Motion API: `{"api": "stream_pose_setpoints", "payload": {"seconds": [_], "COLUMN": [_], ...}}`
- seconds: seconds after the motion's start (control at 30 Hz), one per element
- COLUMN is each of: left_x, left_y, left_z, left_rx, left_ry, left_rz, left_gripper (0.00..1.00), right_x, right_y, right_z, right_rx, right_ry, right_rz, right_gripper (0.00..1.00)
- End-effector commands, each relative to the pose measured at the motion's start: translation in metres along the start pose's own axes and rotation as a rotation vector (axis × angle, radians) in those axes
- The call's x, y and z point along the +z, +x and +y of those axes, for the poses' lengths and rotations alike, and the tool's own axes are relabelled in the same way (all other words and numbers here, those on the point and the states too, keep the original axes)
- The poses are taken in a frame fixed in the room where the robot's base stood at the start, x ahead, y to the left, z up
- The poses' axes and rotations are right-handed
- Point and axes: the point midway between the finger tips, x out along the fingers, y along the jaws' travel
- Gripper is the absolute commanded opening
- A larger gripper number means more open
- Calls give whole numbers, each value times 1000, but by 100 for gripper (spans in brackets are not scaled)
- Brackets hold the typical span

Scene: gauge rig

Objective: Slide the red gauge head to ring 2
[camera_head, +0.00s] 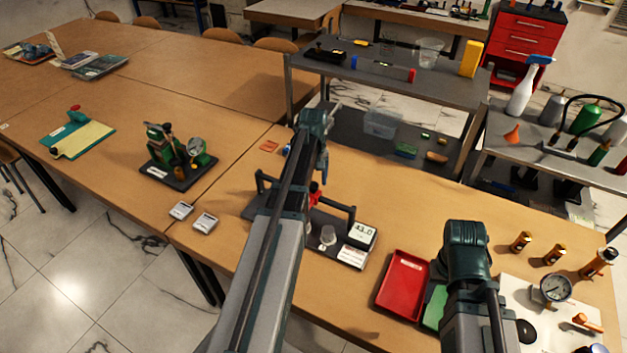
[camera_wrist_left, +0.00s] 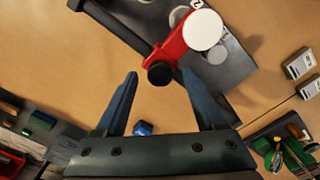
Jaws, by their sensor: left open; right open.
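The red gauge head (camera_wrist_left: 180,38) shows in the left wrist view, mounted on a black rail (camera_wrist_left: 117,25), with a white round face and a black knob (camera_wrist_left: 160,73). My left gripper (camera_wrist_left: 158,80) is open; its fingertips are on either side of the knob, with no clear grip. In the head view my left arm hides most of the rig, and only a bit of the red head (camera_head: 315,187) shows near my left gripper (camera_head: 321,170). A label like "2" (camera_wrist_left: 197,3) is at the wrist view's top edge. My right gripper (camera_head: 466,245) hangs at the right, fingers hidden.
A red tray (camera_head: 403,283) and green tray (camera_head: 436,307) lie beside my right arm. A green gauge device (camera_head: 178,158) stands left.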

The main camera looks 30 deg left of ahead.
Motion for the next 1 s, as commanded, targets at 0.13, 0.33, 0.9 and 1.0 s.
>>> {"api": "stream_pose_setpoints", "payload": {"seconds": [0.13,0.33,0.9,1.0], "left_x": [0,0,0,0], "left_y": [-22,-52,-128,-130], "left_z": [0,0,0,0], "left_rx": [0,0,0,0], "left_ry": [0,0,0,0], "left_rz": [0,0,0,0], "left_gripper": [72,72,72,72], "right_x": [1,3,8,8], "right_y": [-22,-52,-127,-129], "right_z": [2,5,12,12], "right_rx": [0,0,-1,-1], "right_ry": [0,0,1,2], "right_rz": [0,0,0,0], "right_gripper": [50,50,50,50]}}
